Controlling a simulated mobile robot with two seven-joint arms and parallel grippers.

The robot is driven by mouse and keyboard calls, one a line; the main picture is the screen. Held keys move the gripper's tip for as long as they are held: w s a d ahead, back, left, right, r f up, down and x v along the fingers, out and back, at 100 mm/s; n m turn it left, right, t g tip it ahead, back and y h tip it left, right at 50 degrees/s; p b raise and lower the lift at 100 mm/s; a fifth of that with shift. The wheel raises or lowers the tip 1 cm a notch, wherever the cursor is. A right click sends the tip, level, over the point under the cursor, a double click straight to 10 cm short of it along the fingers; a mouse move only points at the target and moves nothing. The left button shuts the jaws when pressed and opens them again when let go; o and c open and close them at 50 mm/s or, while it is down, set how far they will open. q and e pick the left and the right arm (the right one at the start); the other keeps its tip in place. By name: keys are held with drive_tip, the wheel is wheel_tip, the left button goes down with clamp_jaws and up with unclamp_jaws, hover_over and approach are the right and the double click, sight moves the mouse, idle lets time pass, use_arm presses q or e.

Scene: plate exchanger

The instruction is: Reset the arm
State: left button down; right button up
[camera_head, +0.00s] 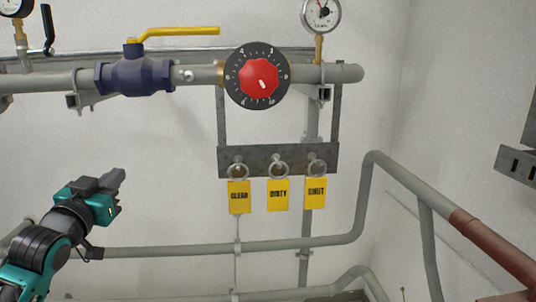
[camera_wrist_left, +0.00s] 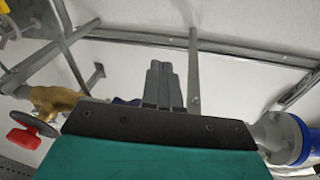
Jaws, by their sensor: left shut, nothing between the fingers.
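My left gripper (camera_head: 116,178) is in the lower left of the head view, in front of the white wall. Its arm comes in from the lower left. Its fingers are together and empty, pointing up and to the right. In the left wrist view its shut fingers (camera_wrist_left: 161,85) stand upright at the centre. It touches nothing that I can see. My right gripper is not in either view.
A blue valve (camera_head: 133,77) with a yellow lever and a red dial knob (camera_head: 261,83) sit on the upper pipe. Yellow tags, including CLEAR (camera_head: 239,197), hang from a grey plate (camera_head: 300,158). A lower pipe (camera_head: 180,249) runs behind the arm.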

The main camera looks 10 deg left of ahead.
use_arm(q)
drive_tip(key=s+d+f+g+h, duration=0.1)
drive_tip(key=d+f, duration=0.2)
drive_tip(key=f, duration=0.4)
drive_tip(key=s+d+f+g, duration=0.1)
drive_tip(key=d+f, duration=0.1)
drive_tip(key=f, duration=0.5)
drive_tip(key=s+d+f+m+g+h, duration=0.1)
drive_tip(key=s+d+f+g, duration=0.2)
drive_tip(key=s+d+f, duration=0.6)
drive_tip(key=s+d+f+m+g+h, duration=0.1)
drive_tip(key=s+d+f+g+h, duration=0.1)
drive_tip(key=s+d+f, duration=0.7)
wheel_tip(320, 180, down, 7)
drive_tip(key=shift+s+r+g, duration=0.2)
drive_tip(key=shift+s+g, duration=0.2)
drive_tip(key=shift+g, duration=0.3)
